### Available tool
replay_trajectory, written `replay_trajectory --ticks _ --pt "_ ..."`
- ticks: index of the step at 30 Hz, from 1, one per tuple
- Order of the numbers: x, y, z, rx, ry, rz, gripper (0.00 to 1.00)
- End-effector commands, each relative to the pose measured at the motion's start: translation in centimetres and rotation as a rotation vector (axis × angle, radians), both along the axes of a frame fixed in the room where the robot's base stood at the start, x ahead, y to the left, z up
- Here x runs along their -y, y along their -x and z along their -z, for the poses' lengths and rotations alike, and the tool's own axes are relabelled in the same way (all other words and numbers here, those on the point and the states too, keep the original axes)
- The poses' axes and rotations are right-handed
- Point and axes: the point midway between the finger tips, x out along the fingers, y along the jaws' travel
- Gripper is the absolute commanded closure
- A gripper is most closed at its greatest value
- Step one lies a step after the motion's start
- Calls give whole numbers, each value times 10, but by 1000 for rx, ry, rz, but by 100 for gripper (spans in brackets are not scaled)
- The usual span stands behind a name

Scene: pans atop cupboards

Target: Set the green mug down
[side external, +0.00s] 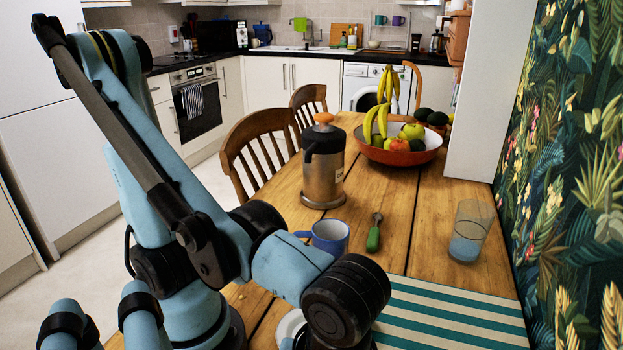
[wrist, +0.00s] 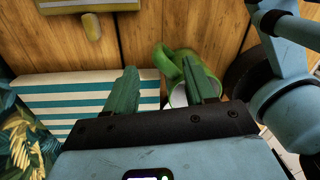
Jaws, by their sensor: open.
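The green mug (wrist: 172,62) shows in the wrist view, beside and partly behind the right-hand finger of my gripper (wrist: 160,65). The two green fingers are apart, so my gripper is open. I cannot tell whether a finger touches the mug. In the side external view I cannot see the green mug or my fingers; my own arm blocks that area.
A striped mat (side external: 455,318) lies at the front right. A blue mug (side external: 331,236), a green-handled utensil (side external: 374,233), a glass (side external: 470,232), a steel coffee press (side external: 323,175) and a fruit bowl (side external: 405,157) stand beyond.

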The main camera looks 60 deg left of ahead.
Motion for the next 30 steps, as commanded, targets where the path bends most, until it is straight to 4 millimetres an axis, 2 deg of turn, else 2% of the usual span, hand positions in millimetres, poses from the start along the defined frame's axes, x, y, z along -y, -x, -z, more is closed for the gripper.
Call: replay_trajectory --ticks 3,11,24,30 --pt "0 1 9 0 0 0 45" --pt "0 2 18 0 0 1 45" --pt "2 7 58 -1 0 0 45" --pt "1 8 65 -2 0 -1 45"
